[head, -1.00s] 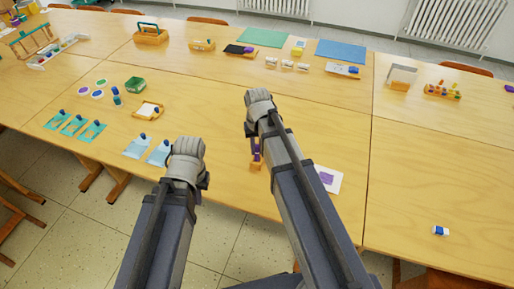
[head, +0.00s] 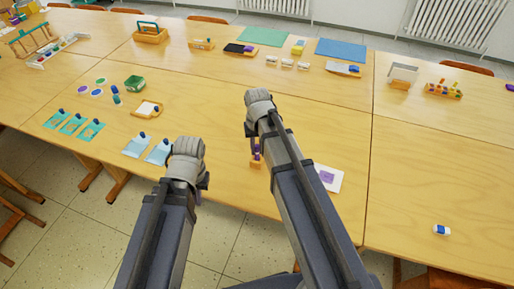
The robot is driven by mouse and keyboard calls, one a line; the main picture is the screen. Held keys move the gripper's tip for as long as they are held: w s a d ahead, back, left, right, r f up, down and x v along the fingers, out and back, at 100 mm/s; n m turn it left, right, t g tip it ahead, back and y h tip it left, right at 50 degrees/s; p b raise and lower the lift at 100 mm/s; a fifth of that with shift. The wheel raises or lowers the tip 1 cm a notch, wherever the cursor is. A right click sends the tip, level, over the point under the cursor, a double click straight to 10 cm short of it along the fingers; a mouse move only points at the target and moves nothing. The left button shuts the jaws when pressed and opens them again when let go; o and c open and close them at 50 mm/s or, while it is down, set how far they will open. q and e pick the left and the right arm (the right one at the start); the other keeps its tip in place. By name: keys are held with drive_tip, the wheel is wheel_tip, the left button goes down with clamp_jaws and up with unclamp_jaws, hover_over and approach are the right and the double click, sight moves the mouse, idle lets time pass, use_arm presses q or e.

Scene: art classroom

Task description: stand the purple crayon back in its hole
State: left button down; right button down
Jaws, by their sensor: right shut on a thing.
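A small purple piece, which looks like the purple crayon (head: 257,153), shows just left of my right forearm, upright at a small wooden block (head: 255,163) near the table's front edge. My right gripper (head: 252,143) points down there and is shut on it; my own wrist and forearm hide most of the fingers. I cannot tell whether the crayon's lower end is inside a hole. My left gripper (head: 201,182) hangs near the front edge to the left, its fingers mostly hidden behind the wrist.
A wooden holder with several coloured pieces (head: 443,91) stands at the back right. A blue-and-white piece (head: 441,230) lies at the front right. Blue cards (head: 138,146) lie left. The right table is mostly clear.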

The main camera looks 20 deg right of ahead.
drive_tip(key=shift+f+b, duration=0.55)
drive_tip(key=shift+f, duration=0.1)
idle(0.6)
idle(0.3)
drive_tip(key=c, duration=0.7)
unclamp_jaws()
drive_tip(key=shift+o, duration=1.1)
drive_tip(key=shift+r, duration=0.15)
drive_tip(key=shift+r+p, duration=2.95)
drive_tip(key=shift+p, duration=0.1)
